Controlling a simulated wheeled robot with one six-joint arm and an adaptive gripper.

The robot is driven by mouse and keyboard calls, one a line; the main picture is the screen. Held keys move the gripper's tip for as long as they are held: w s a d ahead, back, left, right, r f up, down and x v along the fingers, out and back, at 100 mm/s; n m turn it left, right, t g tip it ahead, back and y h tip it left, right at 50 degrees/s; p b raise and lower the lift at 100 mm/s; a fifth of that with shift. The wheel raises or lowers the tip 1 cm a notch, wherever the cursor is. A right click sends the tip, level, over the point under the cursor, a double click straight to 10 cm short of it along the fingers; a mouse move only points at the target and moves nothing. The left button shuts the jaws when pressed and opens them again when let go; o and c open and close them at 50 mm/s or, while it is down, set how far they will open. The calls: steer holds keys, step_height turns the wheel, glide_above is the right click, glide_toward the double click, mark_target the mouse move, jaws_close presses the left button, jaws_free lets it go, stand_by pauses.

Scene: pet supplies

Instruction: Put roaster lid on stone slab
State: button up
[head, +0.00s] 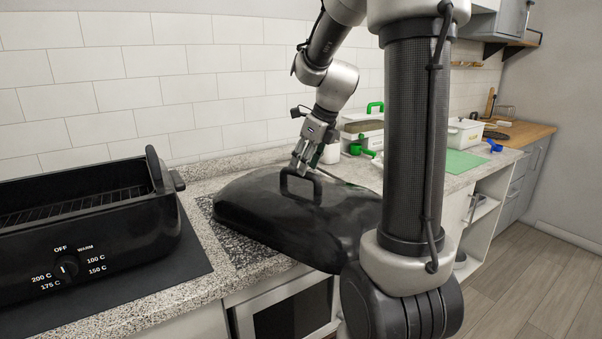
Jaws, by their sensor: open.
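The black roaster lid (276,222) lies with its loop handle (300,181) up. It covers most of the dark speckled stone slab (246,250), whose left and front-left part shows on the counter. The lid looks about level and its right end is hidden behind my arm. Whether the lid rests fully on the slab cannot be told. My gripper (300,166) is open, with its fingertips right at the top of the handle. I cannot tell whether they touch it or stand just behind it.
The open black roaster base (80,240) with a rack stands on a dark mat (160,285) at the left. Behind the lid are a white box with a green handle (362,128) and a green scoop (366,152). A green mat (466,162) lies farther right. A tiled wall bounds the back.

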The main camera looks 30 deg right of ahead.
steer(key=v, duration=0.7)
steer(key=shift+s, duration=0.1)
steer(key=s+a+f+n+h, duration=0.1)
steer(key=s+a+n, duration=0.2)
steer(key=s+n, duration=0.7)
steer(key=s+a+f+n, duration=0.1)
steer(key=s+a+n, duration=0.3)
steer(key=s+n, duration=0.7)
steer(key=n, duration=1)
steer(key=shift+s+f+h, duration=0.3)
steer(key=shift+f+h, duration=0.1)
steer(key=shift+a, duration=0.1)
